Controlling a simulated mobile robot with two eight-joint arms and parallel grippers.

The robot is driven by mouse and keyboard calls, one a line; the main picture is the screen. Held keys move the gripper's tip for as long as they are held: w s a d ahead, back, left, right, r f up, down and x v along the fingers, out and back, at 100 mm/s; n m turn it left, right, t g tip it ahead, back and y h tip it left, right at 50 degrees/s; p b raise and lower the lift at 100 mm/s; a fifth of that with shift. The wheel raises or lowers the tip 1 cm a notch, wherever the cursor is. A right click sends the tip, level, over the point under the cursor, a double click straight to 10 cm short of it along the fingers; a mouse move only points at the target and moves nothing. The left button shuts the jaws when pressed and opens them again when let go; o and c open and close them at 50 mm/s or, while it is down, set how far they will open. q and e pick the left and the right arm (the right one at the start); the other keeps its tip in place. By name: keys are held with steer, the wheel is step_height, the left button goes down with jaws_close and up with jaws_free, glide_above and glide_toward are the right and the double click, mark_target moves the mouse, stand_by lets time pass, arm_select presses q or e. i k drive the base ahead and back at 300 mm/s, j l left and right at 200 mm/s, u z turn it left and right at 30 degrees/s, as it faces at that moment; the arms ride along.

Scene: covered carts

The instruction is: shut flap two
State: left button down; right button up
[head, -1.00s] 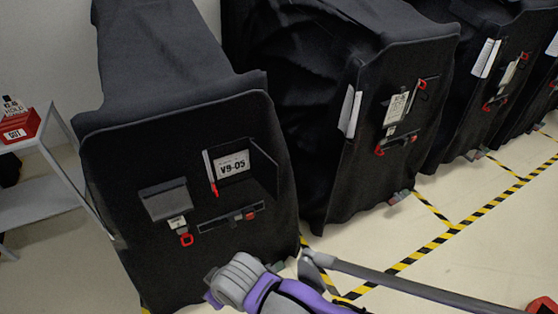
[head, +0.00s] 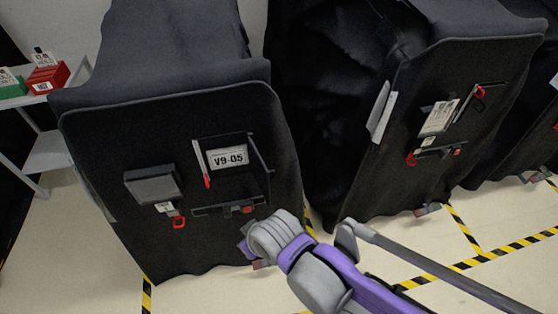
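The nearest cart has a black cover (head: 100,150). On its front, a window shows a card reading V9-05 (head: 228,157). A dark flap (head: 262,153) stands out from the window's right side, swung open. A red-tipped white strip (head: 201,165) is at the window's left edge. A grey-black flap (head: 153,187) sits to the left, with a small tag and red ring (head: 179,222) below it. I cannot read which flap is number two. My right gripper (head: 250,250) is low in front of the cart, below the window; its fingers are mostly hidden. My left gripper is out of view.
A second covered cart (head: 375,195) stands to the right, with a label and red rings. A shelf (head: 50,150) at the left holds a red box (head: 47,78) and a green box (head: 12,88). Yellow-black tape (head: 465,264) marks open floor at right.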

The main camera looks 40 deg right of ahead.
mark_target(260, 173)
steer(key=l, duration=1.65)
steer(key=k, duration=0.05)
